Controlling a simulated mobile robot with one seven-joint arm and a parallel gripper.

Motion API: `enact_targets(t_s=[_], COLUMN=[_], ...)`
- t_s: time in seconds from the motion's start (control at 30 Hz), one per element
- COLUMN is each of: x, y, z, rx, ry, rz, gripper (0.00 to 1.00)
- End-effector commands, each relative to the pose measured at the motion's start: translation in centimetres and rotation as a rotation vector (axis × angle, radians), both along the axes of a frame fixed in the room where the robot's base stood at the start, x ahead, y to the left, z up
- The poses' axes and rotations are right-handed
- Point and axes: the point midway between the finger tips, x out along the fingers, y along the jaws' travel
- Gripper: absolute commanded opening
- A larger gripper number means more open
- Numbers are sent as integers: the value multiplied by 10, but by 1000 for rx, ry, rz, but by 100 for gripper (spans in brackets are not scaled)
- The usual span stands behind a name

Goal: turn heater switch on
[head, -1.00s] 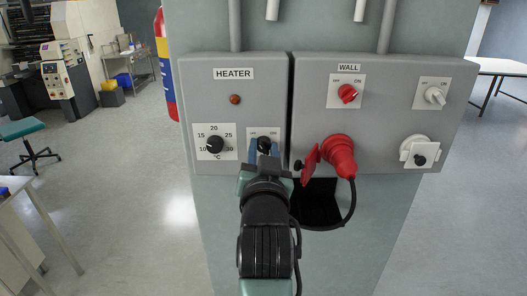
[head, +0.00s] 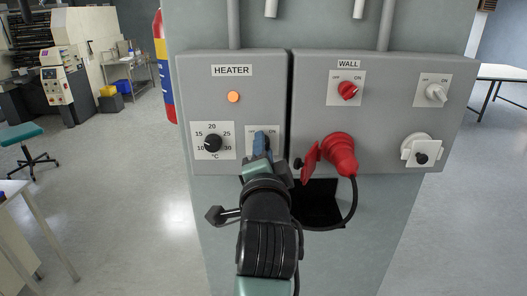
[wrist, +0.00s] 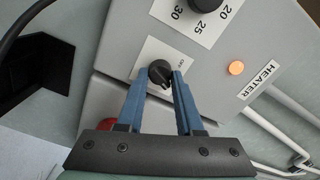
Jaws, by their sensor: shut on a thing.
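The heater box (head: 189,95) is grey and labelled HEATER. Its indicator lamp (head: 233,97) is lit orange, and the lit lamp also shows in the wrist view (wrist: 236,68). The heater switch is a small black knob (wrist: 160,74) on a white OFF/ON plate (head: 248,139). In the head view my gripper (head: 262,142) covers the knob. In the wrist view the blue fingers of my gripper (wrist: 158,84) stand on both sides of the knob, shut on it. The knob's exact pointing direction is hard to read.
A temperature dial (head: 212,143) sits left of the switch. Open floor lies on both sides.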

Motion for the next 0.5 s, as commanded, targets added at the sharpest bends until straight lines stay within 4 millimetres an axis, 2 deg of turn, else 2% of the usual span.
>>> enact_targets(t_s=[0.2,0.5], x=[0,0], y=[0,0], z=[-1,-2], rx=[179,345], ry=[0,1], rz=[1,0], gripper=[0,0])
